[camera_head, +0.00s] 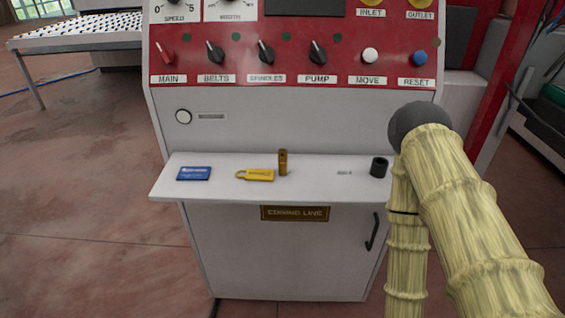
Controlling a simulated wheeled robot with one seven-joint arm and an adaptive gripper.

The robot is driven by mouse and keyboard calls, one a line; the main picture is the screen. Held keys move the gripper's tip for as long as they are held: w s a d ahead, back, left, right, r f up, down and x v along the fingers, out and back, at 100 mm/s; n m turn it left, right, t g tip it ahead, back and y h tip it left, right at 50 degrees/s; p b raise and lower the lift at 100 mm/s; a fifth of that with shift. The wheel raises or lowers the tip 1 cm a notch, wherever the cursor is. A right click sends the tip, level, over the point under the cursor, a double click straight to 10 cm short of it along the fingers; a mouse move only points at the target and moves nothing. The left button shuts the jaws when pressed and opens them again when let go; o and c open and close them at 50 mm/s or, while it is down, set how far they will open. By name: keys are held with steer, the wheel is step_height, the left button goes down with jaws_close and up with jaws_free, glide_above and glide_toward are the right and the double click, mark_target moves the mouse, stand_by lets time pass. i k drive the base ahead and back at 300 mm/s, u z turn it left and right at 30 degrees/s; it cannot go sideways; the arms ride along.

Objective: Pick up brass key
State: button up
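A small upright brass-coloured piece (283,163), which looks like the brass key, stands on the grey shelf (222,188) of the control cabinet. A small dark spot shows near its top. A yellow padlock-shaped tag (260,175) with a loop at its left end lies just left of it; I cannot tell whether the two touch. My arm, in a pale yellow sleeve, shows at the right, but my gripper is not in view.
A blue card (194,173) lies at the shelf's left and a black cylinder (379,167) stands at its right. The shelf between the brass piece and the cylinder is mostly clear. The red panel (348,50) above has knobs and buttons. A door handle (372,232) sticks out below.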

mark_target(282, 153)
steer(key=u, duration=2.2)
steer(key=k, duration=1.3)
steer(key=z, duration=0.55)
